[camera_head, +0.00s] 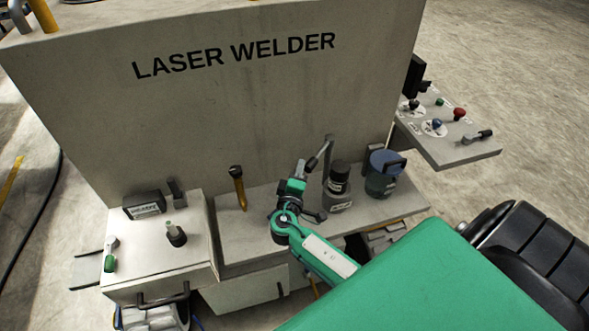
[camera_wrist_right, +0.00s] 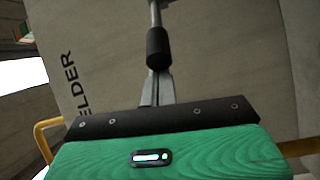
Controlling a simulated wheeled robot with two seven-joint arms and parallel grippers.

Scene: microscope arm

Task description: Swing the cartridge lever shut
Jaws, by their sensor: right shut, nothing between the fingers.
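The lever I take for the cartridge lever (camera_head: 317,159) stands at the middle of the laser welder's shelf, with a dark grip and a thin metal rod. In the right wrist view its black cylindrical grip (camera_wrist_right: 157,48) hangs from the rod just beyond my fingertips. My right gripper (camera_head: 300,170) is shut and empty, with its tips close to the grip. I cannot tell whether they touch it. The fingers show in the right wrist view (camera_wrist_right: 157,90) at the centre. My left gripper is out of view.
A dark-capped canister (camera_head: 339,178) and a blue-topped pot (camera_head: 383,174) stand right of my gripper. The tall welder panel (camera_head: 230,110) rises behind. A side console (camera_head: 450,150) juts out at right.

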